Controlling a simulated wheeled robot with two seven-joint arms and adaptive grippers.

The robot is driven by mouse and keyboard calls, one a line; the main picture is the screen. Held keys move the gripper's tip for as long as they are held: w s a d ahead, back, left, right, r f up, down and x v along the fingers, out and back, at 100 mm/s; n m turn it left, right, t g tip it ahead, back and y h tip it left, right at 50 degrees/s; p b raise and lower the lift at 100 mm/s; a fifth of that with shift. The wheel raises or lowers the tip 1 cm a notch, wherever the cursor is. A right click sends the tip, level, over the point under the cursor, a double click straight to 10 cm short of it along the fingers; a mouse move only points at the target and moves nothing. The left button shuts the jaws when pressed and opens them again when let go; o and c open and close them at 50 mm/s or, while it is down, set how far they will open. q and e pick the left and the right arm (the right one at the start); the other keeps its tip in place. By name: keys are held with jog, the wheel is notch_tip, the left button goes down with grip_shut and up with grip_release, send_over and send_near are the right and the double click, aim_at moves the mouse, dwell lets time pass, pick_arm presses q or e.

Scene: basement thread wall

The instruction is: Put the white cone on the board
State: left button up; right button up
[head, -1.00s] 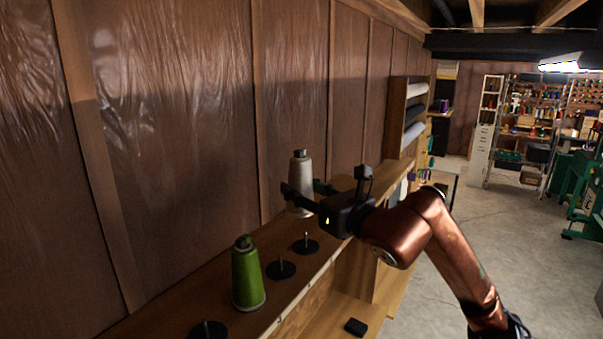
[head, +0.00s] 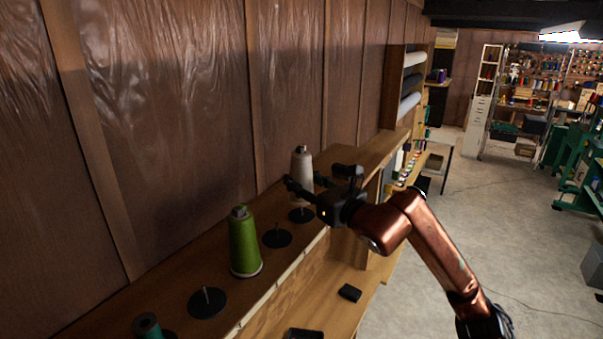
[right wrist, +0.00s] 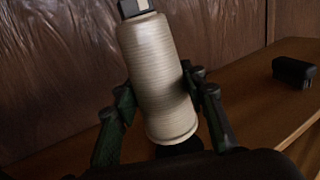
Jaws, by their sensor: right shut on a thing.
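The white cone (head: 301,165) is a tall cream thread cone with a dark top. My right gripper (head: 302,184) is shut around it, with a finger on each side. In the right wrist view the cone (right wrist: 158,80) stands between the fingers, slightly tilted in the picture. The board (head: 172,285) is a long wooden ledge along the wall, with black discs bearing thin upright pins. In the head view the cone is just above one disc (head: 302,215), whose pin partly shows below it. Whether the pin enters the cone is unclear. My left gripper is out of view.
A green cone (head: 244,245) stands on the board nearer to me. Two bare pin discs (head: 277,238) (head: 207,303) flank it, and a teal spool (head: 147,326) is at the bottom left. A small black block (head: 349,292) lies on the lower shelf.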

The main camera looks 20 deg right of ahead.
notch_tip(320, 180, down, 2)
jog(key=shift+f, duration=0.25)
jog(key=shift+f+b, duration=0.5)
jog(key=shift+b, duration=0.55)
jog(key=shift+b, duration=0.5)
jog(key=shift+f, duration=0.1)
jog(key=shift+f+b, duration=0.25)
jog(key=shift+b, duration=0.15)
